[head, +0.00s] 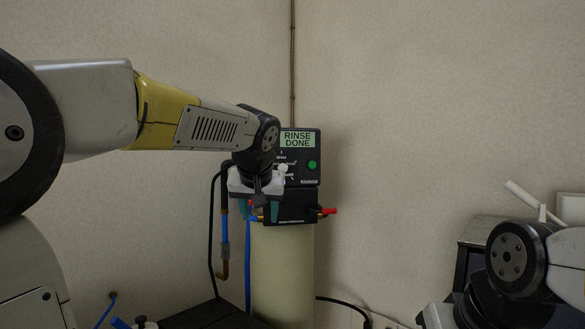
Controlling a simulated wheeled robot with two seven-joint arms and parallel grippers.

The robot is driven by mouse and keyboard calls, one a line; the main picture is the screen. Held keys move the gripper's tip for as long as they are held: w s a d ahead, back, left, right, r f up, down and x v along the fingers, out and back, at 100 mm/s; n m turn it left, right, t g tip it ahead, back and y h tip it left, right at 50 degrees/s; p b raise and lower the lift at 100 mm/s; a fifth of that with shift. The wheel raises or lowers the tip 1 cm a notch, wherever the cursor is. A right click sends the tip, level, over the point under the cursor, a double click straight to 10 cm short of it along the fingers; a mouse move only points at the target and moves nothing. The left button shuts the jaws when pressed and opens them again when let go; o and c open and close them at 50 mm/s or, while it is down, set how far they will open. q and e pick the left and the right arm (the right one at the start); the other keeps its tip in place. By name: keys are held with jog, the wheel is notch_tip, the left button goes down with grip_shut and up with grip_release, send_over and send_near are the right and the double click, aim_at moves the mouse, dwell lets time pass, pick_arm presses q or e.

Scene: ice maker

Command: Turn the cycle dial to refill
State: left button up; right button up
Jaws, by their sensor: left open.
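A black control box (301,180) sits on top of a cream cylindrical tank (285,275) against the wall. Its screen (297,139) reads "RINSE DONE", and a green round button (312,164) is at its right. A small pale knob (284,168), apparently the cycle dial, shows beside my left wrist. Its markings are mostly covered, so I cannot read its setting. My left gripper (262,211) is open and points down in front of the box's lower left, with teal fingertips below the dial. I cannot tell whether it touches the box. My right gripper is not visible.
A red-handled fitting (328,211) sticks out at the unit's right. A black hose and a blue pipe (248,265) run down its left. A dark appliance (472,262) stands at the right, behind my right arm. The wall area right of the box is clear.

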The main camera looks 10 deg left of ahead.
aim_at(284, 167)
pick_arm(q)
jog(key=w+d+r+n+t+y, duration=0.1)
jog(key=w+d+r+t+y, duration=0.1)
jog(key=w+r, duration=0.5)
jog(key=w+d+r+n+t+y, duration=0.1)
jog(key=w+d+r+n+t, duration=0.15)
jog(key=w+r, duration=0.55)
jog(key=shift+m+g+y, duration=0.3)
jog(key=shift+m+g, duration=0.05)
jog(key=x, duration=0.3)
jog(key=f+x, duration=0.1)
jog(key=x, duration=0.2)
jog(key=d+x, duration=0.1)
jog(key=x, duration=0.3)
jog(key=shift+s+f, duration=0.15)
jog(key=shift+f, duration=0.05)
grip_shut()
